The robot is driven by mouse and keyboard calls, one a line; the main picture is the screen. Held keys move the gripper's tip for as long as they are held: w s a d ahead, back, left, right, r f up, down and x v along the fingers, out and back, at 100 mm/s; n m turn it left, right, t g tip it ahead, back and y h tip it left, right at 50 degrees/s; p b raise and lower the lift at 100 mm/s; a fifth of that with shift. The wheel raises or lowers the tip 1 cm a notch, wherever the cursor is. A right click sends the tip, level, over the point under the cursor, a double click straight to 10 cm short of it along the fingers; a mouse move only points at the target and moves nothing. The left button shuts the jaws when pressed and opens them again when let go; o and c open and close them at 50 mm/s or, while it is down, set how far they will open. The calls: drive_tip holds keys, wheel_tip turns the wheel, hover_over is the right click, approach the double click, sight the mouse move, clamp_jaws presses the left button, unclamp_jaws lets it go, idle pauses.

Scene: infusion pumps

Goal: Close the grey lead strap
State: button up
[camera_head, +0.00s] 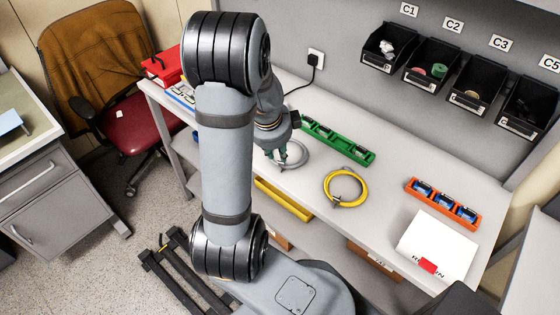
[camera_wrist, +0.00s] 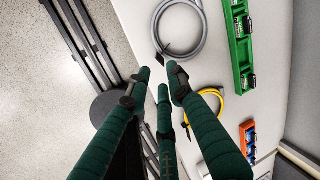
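The grey lead (camera_head: 294,154) lies coiled on the white table, partly hidden behind my arm in the head view. The tips appear just below the loop in the picture. In the head view my gripper (camera_head: 275,157) is at the loop's left side, mostly hidden.
A yellow coiled lead (camera_head: 345,188) lies to the right. A green rack (camera_head: 337,140) lies behind, and an orange rack (camera_head: 441,201) with blue items farther right. Black bins (camera_head: 428,63) hang on the wall.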

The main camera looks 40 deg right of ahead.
sight(281, 164)
drive_tip(key=b+x, duration=0.1)
drive_tip(key=x, duration=0.7)
drive_tip(key=shift+c, duration=0.5)
drive_tip(key=c, duration=0.4)
clamp_jaws()
